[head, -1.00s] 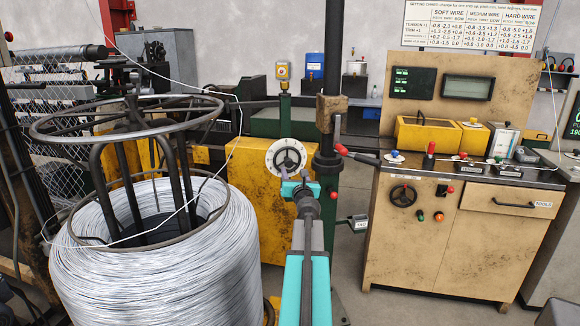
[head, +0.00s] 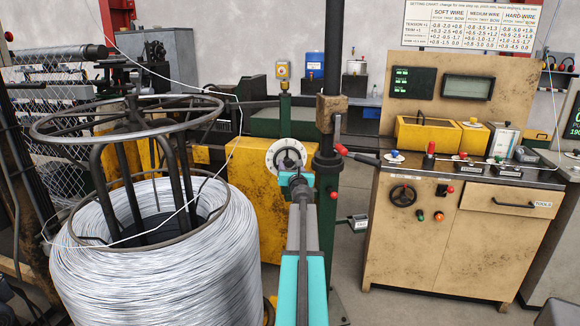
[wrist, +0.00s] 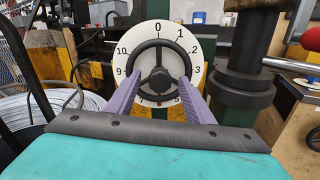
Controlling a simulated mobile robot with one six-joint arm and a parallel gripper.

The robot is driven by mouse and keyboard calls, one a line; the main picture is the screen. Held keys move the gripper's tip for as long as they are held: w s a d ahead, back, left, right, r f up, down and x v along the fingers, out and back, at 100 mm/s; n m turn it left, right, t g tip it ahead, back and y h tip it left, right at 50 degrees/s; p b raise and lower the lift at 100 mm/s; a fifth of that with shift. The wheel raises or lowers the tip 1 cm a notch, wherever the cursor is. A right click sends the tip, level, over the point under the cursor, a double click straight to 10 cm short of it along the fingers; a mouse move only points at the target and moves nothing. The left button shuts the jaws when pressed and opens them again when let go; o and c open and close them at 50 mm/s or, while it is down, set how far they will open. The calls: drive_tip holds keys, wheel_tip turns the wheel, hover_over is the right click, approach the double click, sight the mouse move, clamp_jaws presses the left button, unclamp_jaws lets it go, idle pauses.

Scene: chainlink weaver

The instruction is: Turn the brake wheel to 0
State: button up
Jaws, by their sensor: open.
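The brake wheel (wrist: 158,42) is a black spoked handwheel in front of a white round dial (wrist: 197,50). The dial is numbered, with 0 at the top, and it stands upright by the yellow machine housing. In the head view the dial (head: 271,156) is partly covered by my arm. My gripper (wrist: 158,86) is open, its two purple fingers pointing at the wheel on either side of the hub. Whether the fingers touch the wheel I cannot tell. The bottom of the dial is partly hidden, with small red marks there. In the head view my gripper (head: 293,177) is just below the hub.
A large silver wire coil (head: 155,260) with a ring frame stands at the left. A dark vertical post (head: 329,110) stands just right of the dial, with a red-knobbed lever (head: 342,149) beside it. A beige control cabinet (head: 450,230) stands at the right.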

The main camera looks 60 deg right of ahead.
drive_tip(key=shift+w+d, duration=0.15)
drive_tip(key=shift+d, duration=0.05)
drive_tip(key=c, duration=1)
drive_tip(key=shift+c, duration=0.2)
